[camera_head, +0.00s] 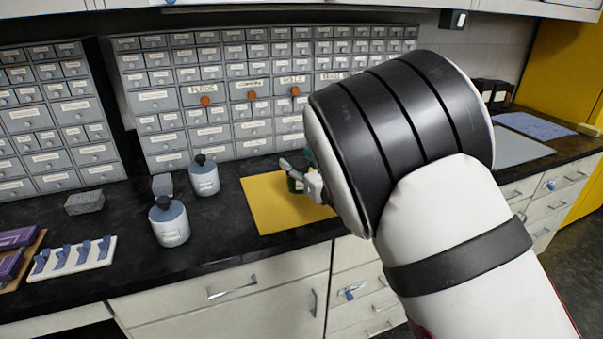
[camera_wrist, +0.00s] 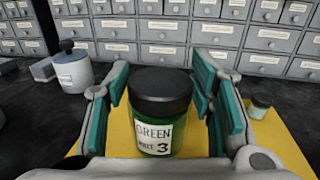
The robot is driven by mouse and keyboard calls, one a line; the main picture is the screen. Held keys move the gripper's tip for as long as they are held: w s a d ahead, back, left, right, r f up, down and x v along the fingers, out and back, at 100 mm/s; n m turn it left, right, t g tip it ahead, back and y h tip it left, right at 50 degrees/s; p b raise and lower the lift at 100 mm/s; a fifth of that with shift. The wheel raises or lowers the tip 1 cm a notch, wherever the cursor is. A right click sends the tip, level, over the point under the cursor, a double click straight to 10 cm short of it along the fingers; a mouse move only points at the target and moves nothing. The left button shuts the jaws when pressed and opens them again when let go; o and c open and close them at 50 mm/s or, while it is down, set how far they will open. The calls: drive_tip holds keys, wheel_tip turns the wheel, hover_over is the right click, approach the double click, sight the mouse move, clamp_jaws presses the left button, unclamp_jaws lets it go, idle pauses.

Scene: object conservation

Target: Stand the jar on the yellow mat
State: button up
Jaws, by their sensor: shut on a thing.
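The jar (camera_wrist: 158,135) is green with a black lid and a label reading GREEN and 3. It looks upright between the teal pads of my gripper (camera_wrist: 162,90), which is shut on it. The yellow mat (camera_head: 263,205) lies on the dark counter, and it also shows around the jar in the wrist view (camera_wrist: 288,145). In the head view, a green bit of the jar (camera_head: 295,186) shows over the mat by my gripper (camera_head: 301,174); my arm hides the rest. I cannot tell whether its base touches the mat.
Two grey-white bottles with dark caps (camera_head: 170,223) (camera_head: 204,176) stand left of the mat. A small jar (camera_wrist: 259,105) stands to the right in the wrist view. Drawer cabinets (camera_head: 215,90) line the back. A white rack (camera_head: 73,258) sits far left.

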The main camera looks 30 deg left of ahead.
drive_tip(key=shift+w+a, duration=0.25)
drive_tip(key=shift+f, duration=1.7)
drive_tip(key=shift+f, duration=0.1)
drive_tip(key=o, duration=1.1)
drive_tip(key=shift+f, duration=0.15)
drive_tip(key=shift+r, duration=0.25)
drive_tip(key=v, duration=1.2)
drive_tip(key=shift+f, duration=0.1)
